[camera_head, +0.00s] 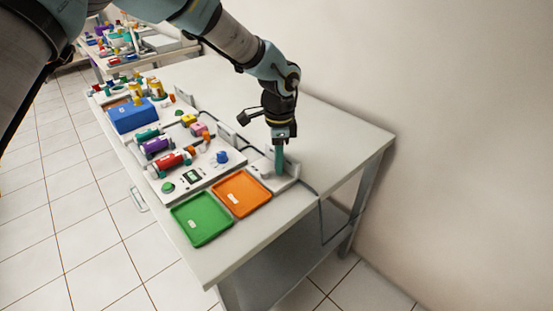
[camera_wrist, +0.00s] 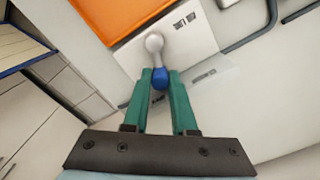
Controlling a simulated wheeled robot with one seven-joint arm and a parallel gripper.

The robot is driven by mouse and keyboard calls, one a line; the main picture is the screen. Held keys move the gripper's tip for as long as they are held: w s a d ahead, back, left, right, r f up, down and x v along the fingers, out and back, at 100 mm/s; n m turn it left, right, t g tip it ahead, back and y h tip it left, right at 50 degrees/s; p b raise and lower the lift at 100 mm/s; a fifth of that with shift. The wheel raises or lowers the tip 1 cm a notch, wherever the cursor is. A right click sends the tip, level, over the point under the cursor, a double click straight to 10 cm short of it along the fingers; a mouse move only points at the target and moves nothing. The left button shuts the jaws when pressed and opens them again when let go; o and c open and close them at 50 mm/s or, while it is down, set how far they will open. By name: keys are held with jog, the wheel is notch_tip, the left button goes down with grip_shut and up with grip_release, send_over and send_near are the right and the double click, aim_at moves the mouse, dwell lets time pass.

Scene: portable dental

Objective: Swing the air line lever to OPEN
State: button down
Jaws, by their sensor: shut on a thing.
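The air line lever (camera_wrist: 155,52) shows in the wrist view as a pale grey arm with a round pivot end and a blue knob (camera_wrist: 160,78). It is mounted on a white plate (camera_wrist: 195,35) with small dark lettering too small to read. My gripper (camera_wrist: 160,85) has its two green fingers closed on the blue knob, one on each side. In the head view my gripper (camera_head: 279,168) points down at the white lever unit (camera_head: 262,180) beside the orange tray, and its fingers hide the lever there.
An orange tray (camera_head: 258,182) and a green tray (camera_head: 183,222) lie near the table's front corner. A white panel with coloured cylinders and a blue box (camera_head: 131,116) stand to the left. A dark hose (camera_head: 312,190) runs behind the lever unit. The table's right side is clear.

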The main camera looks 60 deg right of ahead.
jog(key=shift+s+a+m, duration=0.25)
jog(key=shift+a+m, duration=0.05)
jog(key=shift+m, duration=0.8)
jog(key=shift+s+a+m, duration=0.25)
jog(key=shift+m, duration=0.85)
jog(key=c, duration=0.7)
grip_release()
jog(key=shift+a, duration=0.1)
notch_tip(320, 180, up, 8)
jog(key=p, duration=0.5)
